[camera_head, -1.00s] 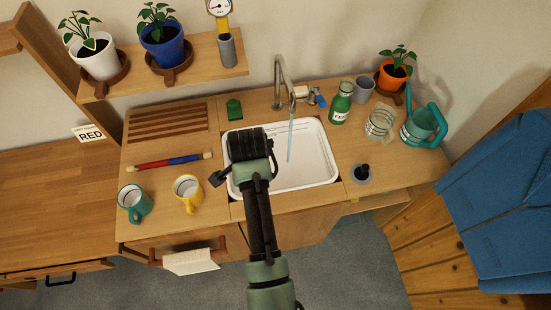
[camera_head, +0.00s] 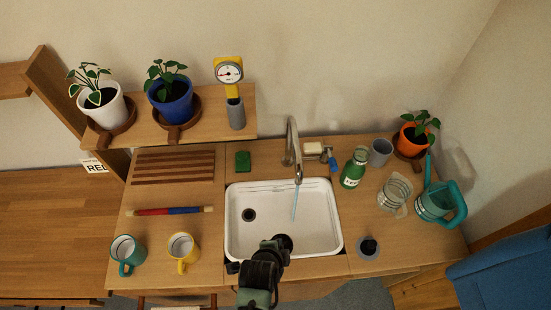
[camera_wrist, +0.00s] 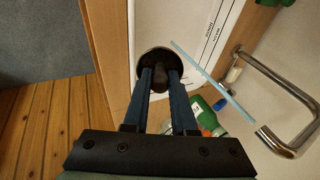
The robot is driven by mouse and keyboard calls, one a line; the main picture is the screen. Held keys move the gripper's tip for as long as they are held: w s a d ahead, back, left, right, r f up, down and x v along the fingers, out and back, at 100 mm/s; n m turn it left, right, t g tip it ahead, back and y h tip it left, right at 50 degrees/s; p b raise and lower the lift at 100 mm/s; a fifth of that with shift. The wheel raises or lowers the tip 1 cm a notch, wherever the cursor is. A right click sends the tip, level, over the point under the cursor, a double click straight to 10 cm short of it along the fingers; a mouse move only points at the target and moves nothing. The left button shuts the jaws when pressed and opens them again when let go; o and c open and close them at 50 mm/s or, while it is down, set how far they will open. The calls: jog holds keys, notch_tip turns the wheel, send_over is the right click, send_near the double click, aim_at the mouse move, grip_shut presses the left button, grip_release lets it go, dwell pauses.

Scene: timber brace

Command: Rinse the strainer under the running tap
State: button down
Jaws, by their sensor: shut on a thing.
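My gripper (camera_head: 275,248) is over the front part of the white sink (camera_head: 240,245). In the wrist view my gripper (camera_wrist: 159,82) is shut on the dark knob of a round, dark piece (camera_wrist: 146,58), which looks like the strainer. The strainer also shows in the head view (camera_head: 285,240), partly hidden by my gripper. The metal tap (camera_head: 291,150) runs, and a thin water stream (camera_head: 295,204) falls into the sink behind the strainer.
A dark drain hole (camera_head: 249,215) is in the sink's left part. A grey disc with a black knob (camera_head: 368,248) lies right of the sink. A green bottle (camera_head: 353,168) stands behind it. Yellow (camera_head: 183,250) and teal (camera_head: 126,253) mugs stand at the left.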

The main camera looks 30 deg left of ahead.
jog(key=w+a+f+b, duration=0.1)
jog(key=w+f+b, duration=0.1)
jog(key=w+b, duration=0.6)
jog(key=shift+w+a+f, duration=0.3)
jog(key=shift+w+a, duration=0.1)
jog(key=shift+w, duration=1.9)
jog(key=shift+d, duration=0.2)
jog(key=shift+w+d, duration=0.1)
jog(key=shift+d, duration=0.3)
jog(key=shift+a, duration=0.15)
jog(key=shift+a, duration=0.45)
